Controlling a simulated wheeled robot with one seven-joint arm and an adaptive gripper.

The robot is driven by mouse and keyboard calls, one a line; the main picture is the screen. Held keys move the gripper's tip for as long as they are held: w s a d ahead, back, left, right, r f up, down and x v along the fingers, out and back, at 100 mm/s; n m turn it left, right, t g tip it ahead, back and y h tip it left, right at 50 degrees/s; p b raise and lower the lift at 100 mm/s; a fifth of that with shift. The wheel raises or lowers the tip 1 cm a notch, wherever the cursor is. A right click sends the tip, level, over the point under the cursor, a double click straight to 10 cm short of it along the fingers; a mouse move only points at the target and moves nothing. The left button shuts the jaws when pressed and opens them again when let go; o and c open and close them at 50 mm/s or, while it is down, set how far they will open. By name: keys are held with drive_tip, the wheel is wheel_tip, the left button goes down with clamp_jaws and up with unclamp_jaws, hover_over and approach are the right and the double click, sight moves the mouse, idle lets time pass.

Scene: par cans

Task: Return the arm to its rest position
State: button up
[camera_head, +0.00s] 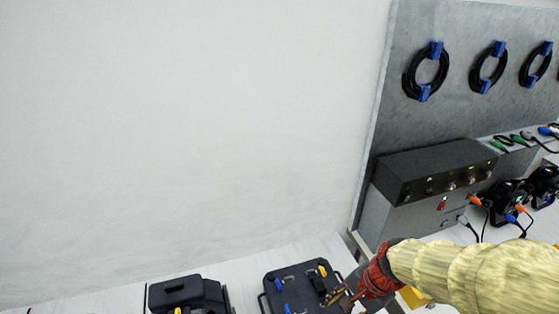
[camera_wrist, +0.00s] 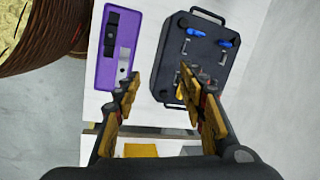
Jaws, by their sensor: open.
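My gripper (camera_wrist: 160,95) is open, with its two brown and yellow fingers apart and nothing between them in the wrist view. It hangs above the edge of a white table, over the gap between a purple tray and a dark case. In the head view my arm (camera_head: 465,272), in a pale yellow sleeve, reaches in from the right. The gripper end (camera_head: 352,296) is at the bottom, beside the dark case, and its fingertips are hard to make out there.
The dark case (camera_wrist: 204,62) holds blue and yellow pieces; it also shows in the head view (camera_head: 300,288). The purple tray (camera_wrist: 106,75) holds black and grey parts. A grey control box (camera_head: 425,178) stands at right below coiled black cables (camera_head: 426,72). A black box (camera_head: 185,290) sits bottom left.

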drive_tip(key=s+d+r+n+t+h+b, duration=0.2)
drive_tip(key=s+d+r+n+t+b, duration=0.1)
drive_tip(key=s+r+n, duration=0.4)
drive_tip(key=shift+s+r+n+t+h+b, duration=0.35)
drive_tip(key=shift+r+n+t+b, duration=0.25)
drive_tip(key=shift+r+n+b, duration=1.15)
